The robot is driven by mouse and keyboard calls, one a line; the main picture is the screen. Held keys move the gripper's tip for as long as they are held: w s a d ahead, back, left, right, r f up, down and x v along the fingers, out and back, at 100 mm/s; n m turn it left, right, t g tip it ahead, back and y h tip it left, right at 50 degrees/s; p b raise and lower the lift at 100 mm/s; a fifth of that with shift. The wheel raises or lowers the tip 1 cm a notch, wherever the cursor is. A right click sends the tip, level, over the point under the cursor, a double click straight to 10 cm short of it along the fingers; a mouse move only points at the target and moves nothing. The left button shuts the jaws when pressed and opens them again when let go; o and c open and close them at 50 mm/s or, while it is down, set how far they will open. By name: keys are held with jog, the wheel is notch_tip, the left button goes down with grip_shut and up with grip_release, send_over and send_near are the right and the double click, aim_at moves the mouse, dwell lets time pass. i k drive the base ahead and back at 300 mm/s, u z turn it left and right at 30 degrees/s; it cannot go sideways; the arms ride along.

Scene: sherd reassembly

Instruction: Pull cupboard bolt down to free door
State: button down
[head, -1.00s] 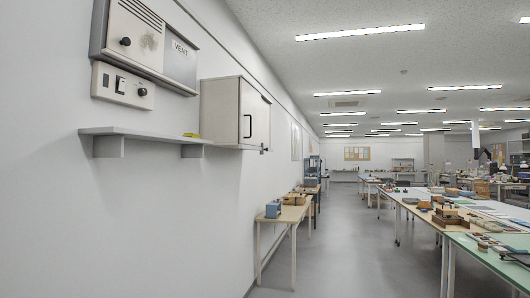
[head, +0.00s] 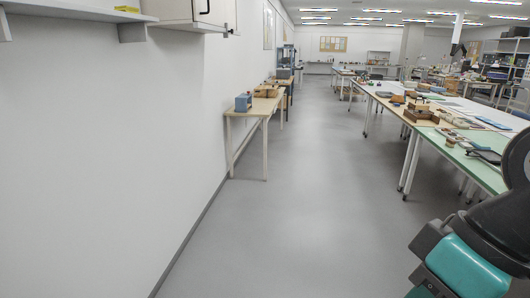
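The cupboard (head: 186,12) is mounted on the left wall at the top edge of the head view, and only its lower part shows. Its dark door handle (head: 204,7) is partly cut off by the frame. A small dark metal piece (head: 228,30), perhaps the bolt, sits at the cupboard's lower right corner; it is too small to tell its position. The door looks shut against the cupboard. My gripper is not in view; only part of my arm shows at the lower right.
A grey shelf (head: 75,17) juts from the wall left of the cupboard. A small wooden table (head: 262,107) with boxes stands along the wall. Long worktables (head: 487,170) line the right. The grey floor (head: 290,200) between is clear.

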aim_at(226, 35)
jog(key=u, duration=0.25)
jog(key=i, duration=4.55)
jog(key=z, duration=0.3)
